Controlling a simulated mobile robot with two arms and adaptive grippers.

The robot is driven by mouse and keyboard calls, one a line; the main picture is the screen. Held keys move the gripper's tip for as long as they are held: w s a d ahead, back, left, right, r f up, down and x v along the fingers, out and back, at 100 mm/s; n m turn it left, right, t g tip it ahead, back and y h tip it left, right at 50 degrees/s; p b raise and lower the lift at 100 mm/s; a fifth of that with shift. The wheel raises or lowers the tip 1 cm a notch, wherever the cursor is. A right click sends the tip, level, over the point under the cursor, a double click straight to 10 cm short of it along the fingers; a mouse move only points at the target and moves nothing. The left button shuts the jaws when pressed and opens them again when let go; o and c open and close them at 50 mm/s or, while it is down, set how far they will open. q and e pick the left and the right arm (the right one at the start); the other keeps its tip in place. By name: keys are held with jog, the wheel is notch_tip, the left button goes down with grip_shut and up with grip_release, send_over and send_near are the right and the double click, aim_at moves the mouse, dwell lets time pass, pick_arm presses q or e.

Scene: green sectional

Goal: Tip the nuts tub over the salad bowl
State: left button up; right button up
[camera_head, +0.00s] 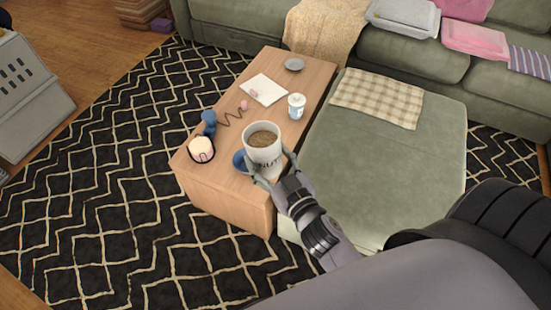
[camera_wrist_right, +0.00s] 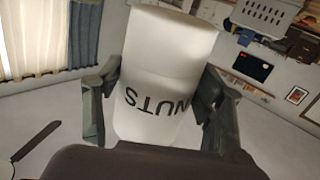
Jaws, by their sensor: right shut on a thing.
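The white nuts tub (camera_head: 263,153) is nearly upright above the near end of the wooden table, its open top showing brown contents. My right gripper (camera_head: 268,170) is shut on its sides from the near right. In the right wrist view the tub (camera_wrist_right: 165,50), lettered NUTS, stands between the two fingers of the gripper (camera_wrist_right: 160,88). A blue round thing (camera_head: 239,160) shows just left of the tub and is mostly hidden behind it. It may be the salad bowl, but I cannot tell. My left gripper is not in view.
On the table (camera_head: 225,195) are a dark dish with a cream item (camera_head: 201,149), a blue object (camera_head: 209,120), a white lidded cup (camera_head: 296,106), paper (camera_head: 263,89) and a grey saucer (camera_head: 294,64). A green ottoman (camera_head: 385,170) stands close on the right.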

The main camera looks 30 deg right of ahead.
pick_arm(q)
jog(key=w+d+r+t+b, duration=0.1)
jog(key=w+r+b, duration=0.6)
jog(key=b, duration=0.7)
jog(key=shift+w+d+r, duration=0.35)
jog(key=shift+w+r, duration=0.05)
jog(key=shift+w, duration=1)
pick_arm(e)
jog(key=shift+w+d+f+n+g+h, duration=0.45)
jog(key=shift+w+d+f, duration=1.15)
jog(key=shift+w+f, duration=2.25)
jog(key=shift+w+d+f+n+g+h, duration=0.45)
jog(key=shift+w+d+f, duration=1.2)
jog(key=shift+f, duration=4.2)
jog(key=shift+w+d+f+n+g+h, duration=0.45)
jog(key=shift+w+d+f, duration=1.05)
jog(key=shift+w+f, duration=2.35)
jog(key=shift+s+f, duration=1)
